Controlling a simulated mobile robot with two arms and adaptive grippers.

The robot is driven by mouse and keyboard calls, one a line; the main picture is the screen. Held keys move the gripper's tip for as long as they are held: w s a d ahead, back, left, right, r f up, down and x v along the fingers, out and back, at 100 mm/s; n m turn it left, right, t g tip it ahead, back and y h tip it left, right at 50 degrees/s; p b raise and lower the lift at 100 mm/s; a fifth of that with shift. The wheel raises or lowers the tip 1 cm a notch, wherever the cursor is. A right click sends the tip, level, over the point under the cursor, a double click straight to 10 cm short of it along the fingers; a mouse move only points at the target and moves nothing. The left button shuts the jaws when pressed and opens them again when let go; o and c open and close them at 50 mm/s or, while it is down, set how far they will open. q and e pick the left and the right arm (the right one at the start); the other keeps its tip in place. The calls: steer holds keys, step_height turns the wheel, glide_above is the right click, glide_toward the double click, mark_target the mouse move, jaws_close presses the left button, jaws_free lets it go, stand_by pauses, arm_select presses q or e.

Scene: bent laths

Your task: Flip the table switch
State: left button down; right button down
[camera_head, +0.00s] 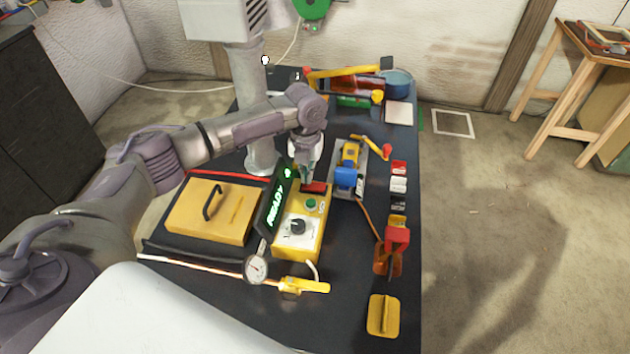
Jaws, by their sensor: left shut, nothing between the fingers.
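A yellow control box (285,254) stands near the middle of the dark table (345,300). On its top are a red switch (315,188) at the far end, a green button (311,203) and a black knob (297,227) on a white plate. A tilted black display (273,207) with green "READY" text stands at its left side. My left gripper (304,176) points down, shut and empty, at the far end of the box, close to the red switch. I cannot tell whether it touches the switch. My right gripper is not in view.
A yellow lidded case (190,222) lies left of the box. A gauge (256,268) and a yellow clamp-like tool (305,286) lie in front. A blue and yellow device (350,177) stands right. A grey column (252,90) rises behind.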

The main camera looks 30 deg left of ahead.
mark_target(307, 186)
arm_select(q)
steer(key=shift+r+p, duration=2.35)
steer(key=shift+r, duration=0.35)
steer(key=shift+f, duration=0.1)
steer(key=shift+s, duration=0.1)
